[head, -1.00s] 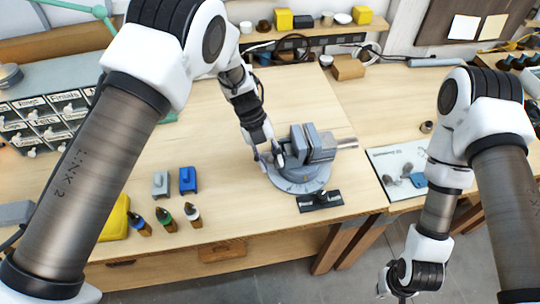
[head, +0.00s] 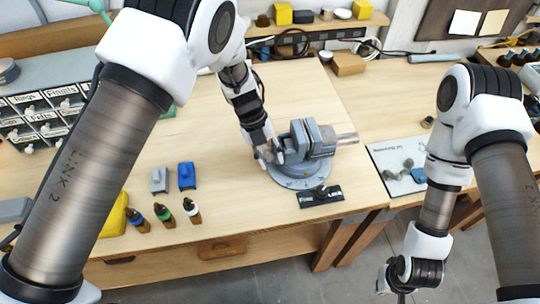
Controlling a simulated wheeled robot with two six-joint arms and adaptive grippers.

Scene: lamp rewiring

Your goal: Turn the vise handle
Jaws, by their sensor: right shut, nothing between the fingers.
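The grey-blue vise (head: 318,140) stands on a round base (head: 303,180) near the front edge of the bench. A pale metal cylinder (head: 347,138) sticks out of its right side. My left gripper (head: 266,157) is at the vise's left side, low by the base, where the handle appears to be. The handle is mostly hidden by the gripper. I cannot tell whether the fingers are closed around it. My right gripper (head: 396,292) hangs low in front of the bench, cut by the lower picture edge, away from the vise and empty.
A black labelled plate (head: 320,197) lies in front of the vise. A grey block (head: 159,180), a blue block (head: 187,176) and several small bottles (head: 164,217) stand to the left. A printed mat (head: 398,163) lies to the right. The bench between bottles and vise is clear.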

